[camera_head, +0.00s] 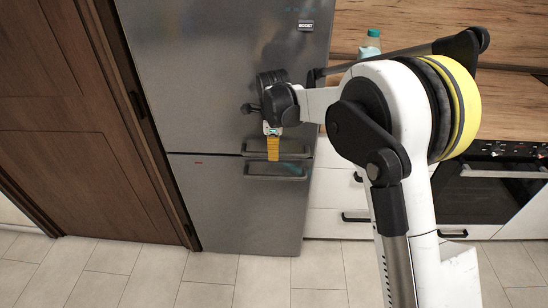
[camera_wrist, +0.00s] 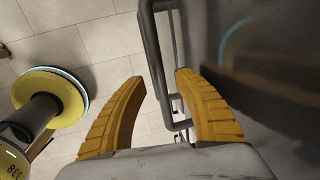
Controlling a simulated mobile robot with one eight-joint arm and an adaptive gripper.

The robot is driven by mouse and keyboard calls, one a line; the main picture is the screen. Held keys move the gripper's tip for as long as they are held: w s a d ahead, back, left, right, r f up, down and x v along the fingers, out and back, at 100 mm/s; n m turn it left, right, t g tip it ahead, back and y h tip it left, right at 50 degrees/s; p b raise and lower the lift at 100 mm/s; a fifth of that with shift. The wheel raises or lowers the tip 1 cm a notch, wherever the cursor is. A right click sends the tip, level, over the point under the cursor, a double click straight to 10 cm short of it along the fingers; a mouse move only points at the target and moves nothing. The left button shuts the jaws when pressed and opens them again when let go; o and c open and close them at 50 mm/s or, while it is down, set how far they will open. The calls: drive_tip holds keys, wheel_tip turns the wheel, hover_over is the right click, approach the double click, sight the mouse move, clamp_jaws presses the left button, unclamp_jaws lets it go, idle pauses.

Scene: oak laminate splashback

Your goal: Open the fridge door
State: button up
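The grey fridge (camera_head: 215,70) stands in the middle of the head view, with a tall upper door and a lower door, both closed. The upper door's handle (camera_head: 250,147) is a horizontal bar at that door's bottom edge; the lower door's handle (camera_head: 290,172) sits just below it. My gripper (camera_head: 273,158) is in front of the handles, its yellow fingers pointing down. In the wrist view my gripper (camera_wrist: 161,80) is open, with a handle bar (camera_wrist: 152,50) running between the fingertips. I cannot tell whether either finger touches it.
A brown wooden door (camera_head: 75,120) and its frame stand left of the fridge. White drawers (camera_head: 330,188) and an oven (camera_head: 485,195) are to the right, under a wooden counter holding a teal-capped bottle (camera_head: 372,40). The tiled floor (camera_head: 210,275) in front is clear.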

drive_tip(key=shift+w+f+b, duration=0.2)
drive_tip(key=shift+f+b, duration=0.1)
drive_tip(key=shift+f, duration=0.75)
clamp_jaws()
drive_tip(key=shift+s, duration=0.1)
